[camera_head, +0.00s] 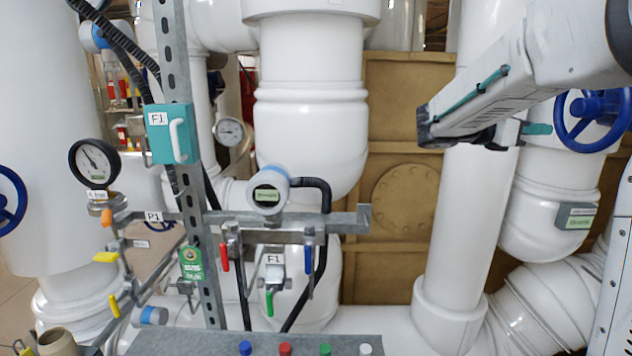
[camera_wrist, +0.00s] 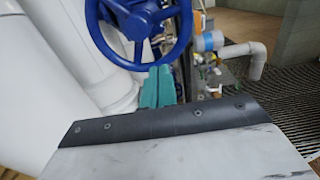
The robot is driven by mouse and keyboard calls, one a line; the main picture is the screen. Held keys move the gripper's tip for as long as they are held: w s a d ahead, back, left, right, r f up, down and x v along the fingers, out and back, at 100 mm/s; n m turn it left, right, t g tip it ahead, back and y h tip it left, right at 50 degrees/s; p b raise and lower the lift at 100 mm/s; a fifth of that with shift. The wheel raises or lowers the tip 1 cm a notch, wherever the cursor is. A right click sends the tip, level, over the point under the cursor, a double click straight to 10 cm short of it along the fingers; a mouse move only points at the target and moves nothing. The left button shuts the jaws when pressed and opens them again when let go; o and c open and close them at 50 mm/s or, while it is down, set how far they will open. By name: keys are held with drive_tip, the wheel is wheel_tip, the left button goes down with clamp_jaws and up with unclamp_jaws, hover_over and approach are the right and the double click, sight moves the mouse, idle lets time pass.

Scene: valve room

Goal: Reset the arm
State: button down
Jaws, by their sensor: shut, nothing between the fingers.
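My arm reaches in from the upper right of the head view. The teal fingertips of my gripper (camera_head: 540,128) show just left of a blue handwheel (camera_head: 596,117). In the wrist view my gripper (camera_wrist: 158,82) is shut and empty, with its teal fingers together. There the fingers sit just below the rim of a blue handwheel (camera_wrist: 139,66). I cannot tell whether they touch it. Most of the gripper body is hidden behind my arm in the head view.
Large white pipes (camera_head: 310,120) fill the middle. A metal frame (camera_head: 285,222) carries a pressure gauge (camera_head: 95,160), a teal box (camera_head: 172,134), and red (camera_head: 224,257), green (camera_head: 269,302) and blue (camera_head: 309,260) valve levers. Another blue wheel (camera_head: 10,200) is at the far left. Grating floor (camera_wrist: 285,105) is open at right.

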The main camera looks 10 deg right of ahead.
drive_tip(key=s+a+f+m+y, duration=0.4)
drive_tip(key=s+f, duration=0.1)
drive_tip(key=f, duration=0.2)
drive_tip(key=s+a+f+m+y, duration=0.4)
drive_tip(key=f, duration=0.2)
drive_tip(key=s+a+f+m+t+y, duration=0.2)
drive_tip(key=s+a+f+m+y, duration=0.1)
drive_tip(key=s+a, duration=0.4)
drive_tip(key=s+a+f+m+t+y, duration=0.3)
drive_tip(key=s+a+y, duration=0.3)
drive_tip(key=a, duration=0.8)
drive_tip(key=shift+s+f+m+y, duration=0.3)
drive_tip(key=shift+s+f+m, duration=0.2)
drive_tip(key=shift+s, duration=0.45)
